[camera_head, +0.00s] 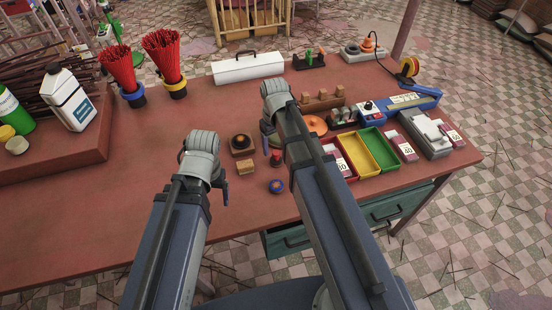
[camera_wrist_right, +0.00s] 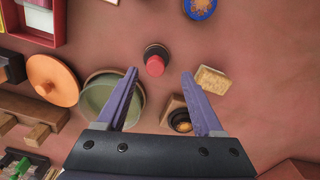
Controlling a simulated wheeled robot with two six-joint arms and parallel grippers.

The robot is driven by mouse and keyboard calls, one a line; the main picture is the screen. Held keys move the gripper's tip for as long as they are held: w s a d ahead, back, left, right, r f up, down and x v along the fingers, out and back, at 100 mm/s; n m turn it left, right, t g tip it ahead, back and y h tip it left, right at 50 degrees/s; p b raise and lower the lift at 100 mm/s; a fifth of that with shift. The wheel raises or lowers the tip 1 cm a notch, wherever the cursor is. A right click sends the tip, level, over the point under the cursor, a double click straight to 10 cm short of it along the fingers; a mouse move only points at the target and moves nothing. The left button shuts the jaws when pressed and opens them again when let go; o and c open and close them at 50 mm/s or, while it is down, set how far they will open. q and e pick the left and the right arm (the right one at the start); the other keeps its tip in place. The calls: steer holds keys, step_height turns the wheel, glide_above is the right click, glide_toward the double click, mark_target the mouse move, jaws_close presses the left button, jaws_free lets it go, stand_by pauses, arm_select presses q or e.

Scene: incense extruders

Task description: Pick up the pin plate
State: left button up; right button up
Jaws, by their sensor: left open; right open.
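A small round blue-rimmed disc with an orange-brown centre (camera_head: 277,186) lies on the table between my arms; it also shows at the top of the right wrist view (camera_wrist_right: 201,7). A dark disc with an orange centre (camera_wrist_right: 181,121) sits in a wooden block (camera_head: 242,152). I cannot tell which is the pin plate. My right gripper (camera_wrist_right: 160,74) is open and empty above the table; a small red-topped black piece (camera_wrist_right: 155,60) shows between its fingertips. My left gripper (camera_head: 222,186) is left of the blue disc, its jaws mostly hidden by its wrist.
A tan block (camera_head: 246,167) lies near the wooden block. A round greenish dish (camera_wrist_right: 97,104) and an orange disc (camera_head: 315,125) are close by. Yellow (camera_head: 357,154) and green (camera_head: 381,149) trays stand to the right. The table's front left is clear.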

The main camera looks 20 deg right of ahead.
mark_target(276, 153)
arm_select(q)
step_height(276, 153, down, 5)
steer(key=b, duration=0.4)
arm_select(e)
steer(key=f, duration=0.5)
steer(key=shift+w+d, duration=0.15)
steer(key=shift+d, duration=0.15)
arm_select(q)
steer(key=shift+r, duration=0.1)
arm_select(e)
steer(key=shift+r, duration=0.1)
jaws_close()
